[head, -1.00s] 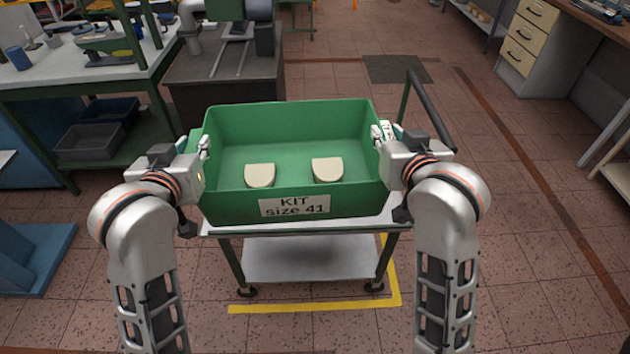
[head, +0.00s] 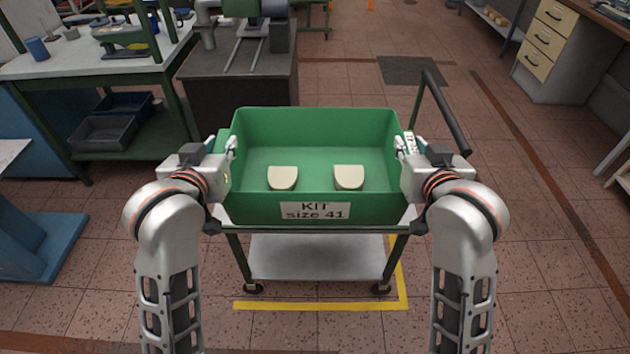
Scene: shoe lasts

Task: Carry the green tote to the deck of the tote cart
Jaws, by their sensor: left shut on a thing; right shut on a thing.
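The green tote (head: 262,208) is in the middle of the head view, with a "KIT size 41" label on its front and two cream blocks (head: 283,178) inside. My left gripper (head: 230,148) is shut on its left end wall. My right gripper (head: 405,148) is shut on its right end wall. The tote looks level, over the upper deck of the tote cart (head: 300,231). The tote hides most of that deck, so I cannot tell whether it touches. The cart's lower shelf (head: 316,258) shows below and is empty.
The cart's dark push handle (head: 446,110) rises at the right, close behind my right gripper. Yellow floor tape (head: 320,305) runs in front of the cart. A green-framed workbench (head: 75,62) stands at the left and a dark machine cabinet (head: 240,85) behind. Open floor lies to the right.

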